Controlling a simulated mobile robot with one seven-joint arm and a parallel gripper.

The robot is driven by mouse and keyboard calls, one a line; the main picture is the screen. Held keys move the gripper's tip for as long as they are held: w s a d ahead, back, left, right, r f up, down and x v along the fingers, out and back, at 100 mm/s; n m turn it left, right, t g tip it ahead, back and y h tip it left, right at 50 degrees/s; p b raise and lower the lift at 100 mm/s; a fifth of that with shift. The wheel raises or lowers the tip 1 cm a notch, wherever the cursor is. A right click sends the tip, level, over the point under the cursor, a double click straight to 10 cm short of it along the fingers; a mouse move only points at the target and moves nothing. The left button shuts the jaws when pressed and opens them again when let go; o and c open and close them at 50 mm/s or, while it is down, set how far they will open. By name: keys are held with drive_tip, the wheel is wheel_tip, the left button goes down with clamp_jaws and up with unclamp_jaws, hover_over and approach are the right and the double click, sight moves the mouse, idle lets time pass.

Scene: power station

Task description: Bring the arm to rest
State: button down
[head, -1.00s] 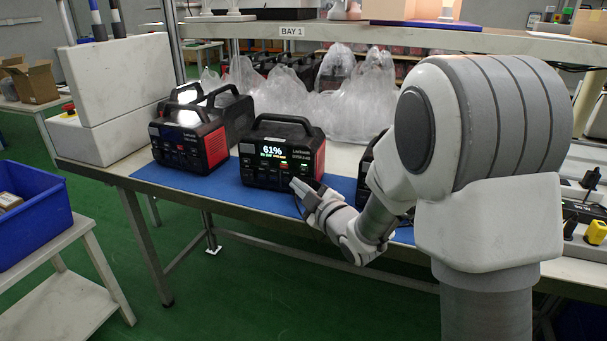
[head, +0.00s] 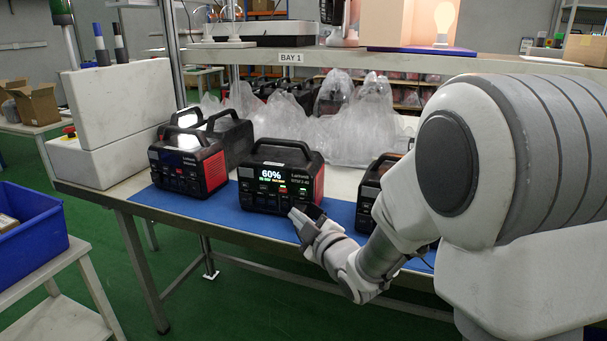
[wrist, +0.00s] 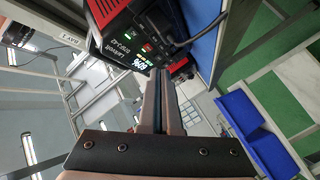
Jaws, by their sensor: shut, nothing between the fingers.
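My gripper (head: 306,221) is in front of the middle power station, at the front edge of the blue mat (head: 230,204). In the wrist view my gripper's fingers (wrist: 155,82) are together with nothing between them. The middle power station (head: 280,180) is black and red, with a lit display reading 60%. It also shows in the wrist view (wrist: 130,35), just beyond the fingertips. I cannot tell whether the fingertips touch it. My arm (head: 500,165) reaches in from the right and hides part of the bench.
A power station with a lit lamp (head: 188,160) stands to the left. Another (head: 368,190) is partly hidden behind my arm. Clear plastic bags (head: 345,125) lie behind. A shelf (head: 430,62) crosses above. A blue bin (head: 30,235) stands at lower left. Green floor is open below.

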drive_tip(key=s+d+r+m+g+h, duration=0.35)
drive_tip(key=s+d+m+h, duration=0.5)
drive_tip(key=d, duration=0.45)
drive_tip(key=s+d+m+g, duration=0.3)
drive_tip(key=s+m+g, duration=0.35)
drive_tip(key=s, duration=1.55)
wheel_tip(320, 180, up, 28)
drive_tip(key=p, duration=2.8)
drive_tip(key=shift+w+a+r+t+y+p, duration=0.2)
drive_tip(key=shift+a+t+y+p, duration=0.1)
drive_tip(key=shift+t+y, duration=0.1)
